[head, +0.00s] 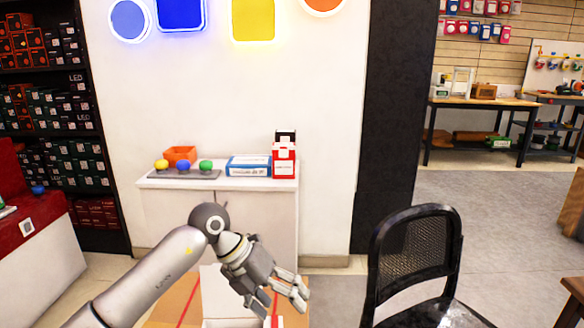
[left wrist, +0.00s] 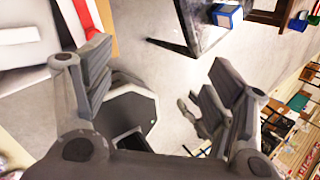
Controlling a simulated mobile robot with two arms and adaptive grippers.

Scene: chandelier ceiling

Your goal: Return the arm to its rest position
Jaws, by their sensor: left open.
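My left arm comes in from the lower left in the head view. Its gripper (head: 277,293) is open and empty, with its fingers pointing down and to the right. It hangs in front of the white counter, above a tan surface with a red stripe (head: 187,300) and a pale box-like shape (head: 216,290). In the left wrist view the open left gripper (left wrist: 160,78) shows its fingers spread apart with only floor between them.
A black chair (head: 420,262) stands to the right of the left gripper. The white counter (head: 166,185) bears an orange bin (head: 180,154), coloured balls, a blue box (head: 248,166) and a red box (head: 284,160). Shelves stand left. Open floor (head: 500,205) lies right.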

